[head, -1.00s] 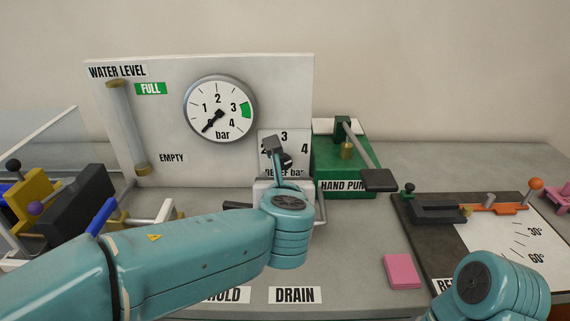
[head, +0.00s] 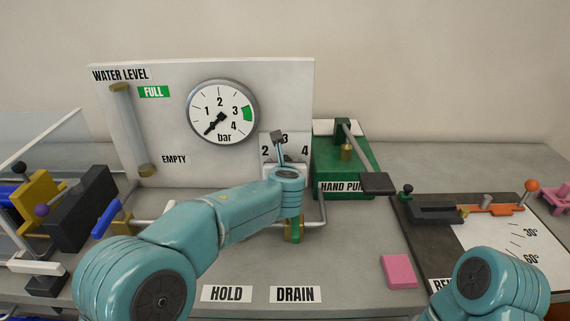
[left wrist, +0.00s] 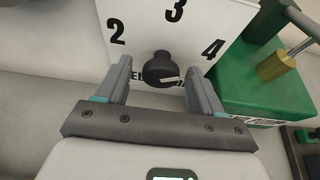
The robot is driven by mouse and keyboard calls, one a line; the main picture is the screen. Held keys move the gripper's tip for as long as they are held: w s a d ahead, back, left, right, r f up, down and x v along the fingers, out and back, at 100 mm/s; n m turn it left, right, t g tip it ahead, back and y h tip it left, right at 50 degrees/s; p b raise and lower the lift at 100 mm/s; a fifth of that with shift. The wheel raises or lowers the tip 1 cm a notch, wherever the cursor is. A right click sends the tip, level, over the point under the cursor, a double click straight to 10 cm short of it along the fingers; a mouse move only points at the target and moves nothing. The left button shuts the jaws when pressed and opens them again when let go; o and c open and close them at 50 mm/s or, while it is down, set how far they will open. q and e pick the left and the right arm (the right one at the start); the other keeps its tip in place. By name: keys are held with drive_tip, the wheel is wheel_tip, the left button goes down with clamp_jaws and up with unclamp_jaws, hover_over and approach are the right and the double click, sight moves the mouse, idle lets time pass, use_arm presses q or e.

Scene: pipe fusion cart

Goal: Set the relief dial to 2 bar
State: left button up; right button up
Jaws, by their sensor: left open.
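The relief dial is a black round knob (left wrist: 160,70) with a white pointer line, on a white plate (left wrist: 228,14) marked 2, 3 and 4. The line points right, below the 4. My left gripper (left wrist: 158,68) is open, with one finger on each side of the knob; I cannot tell whether they touch it. In the head view the plate (head: 296,141) stands at the right end of the gauge panel. My left gripper (head: 278,139) is in front of it there and hides the knob. My right gripper is out of view.
The pressure gauge (head: 222,111) needle points to the lower left, below 1. The green hand pump (head: 345,185) stands right of the plate. A green-and-brass valve (head: 294,230) is below my left wrist. A pink block (head: 398,271) lies on the table's front right.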

use_arm(q)
drive_tip(key=shift+w+f, duration=0.1)
drive_tip(key=c, duration=1.1)
drive_tip(key=shift+o, duration=0.3)
drive_tip(key=shift+f+n+b, duration=0.15)
drive_tip(key=shift+n+b, duration=0.25)
drive_tip(key=shift+b, duration=0.55)
drive_tip(key=shift+a+n+h+b, duration=0.1)
drive_tip(key=shift+n+h+b, duration=1.7)
drive_tip(key=shift+b, duration=1.5)
drive_tip(key=shift+r, duration=0.2)
drive_tip(key=o, duration=1)
drive_tip(key=shift+o, duration=0.2)
